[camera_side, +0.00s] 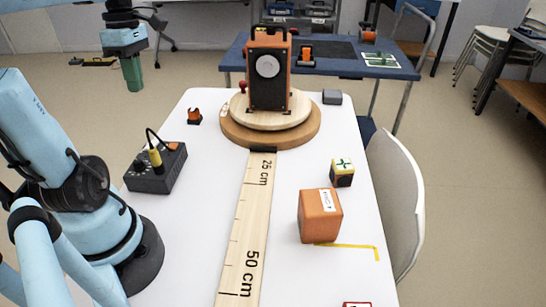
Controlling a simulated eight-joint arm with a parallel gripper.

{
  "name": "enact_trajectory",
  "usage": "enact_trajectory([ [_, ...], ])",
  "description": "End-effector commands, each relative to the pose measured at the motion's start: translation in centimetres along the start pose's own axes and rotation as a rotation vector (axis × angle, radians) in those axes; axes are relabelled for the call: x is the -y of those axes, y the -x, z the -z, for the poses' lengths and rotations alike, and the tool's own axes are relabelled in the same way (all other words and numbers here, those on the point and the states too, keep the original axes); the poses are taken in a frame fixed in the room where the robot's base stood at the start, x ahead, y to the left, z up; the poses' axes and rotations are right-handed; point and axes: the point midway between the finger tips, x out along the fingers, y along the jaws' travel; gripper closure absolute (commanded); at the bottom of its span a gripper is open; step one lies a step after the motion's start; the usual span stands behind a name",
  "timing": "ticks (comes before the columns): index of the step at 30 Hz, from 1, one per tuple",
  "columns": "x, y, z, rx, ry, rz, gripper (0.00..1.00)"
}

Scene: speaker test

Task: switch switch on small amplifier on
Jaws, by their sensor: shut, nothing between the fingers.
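The small amplifier (172,178) is a dark grey box on the left side of the white table, with knobs on it. A yellow plug (155,157) with a black cable stands in its top. I cannot make out its switch or the switch's position. My gripper (133,84) is at the upper left, pointing down, with green fingers close together and nothing held. In the picture it is above and a little left of the amplifier, clear of it.
An orange-black speaker (268,68) stands on a round wooden base (235,133). A wooden ruler (247,225) runs toward the front. An orange box (320,222), a yellow-black cube (342,173) and a small orange-black item (194,116) stand on the table (205,200).

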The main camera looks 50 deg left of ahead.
Motion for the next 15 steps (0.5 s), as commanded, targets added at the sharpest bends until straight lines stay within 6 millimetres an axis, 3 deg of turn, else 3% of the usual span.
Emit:
enact_trajectory([
  [5,-0.1,-1.2,0.0,0.0,0.0,-0.001,1.0],
  [15,-0.1,-6.2,0.0,0.0,0.0,-0.001,1.0],
])
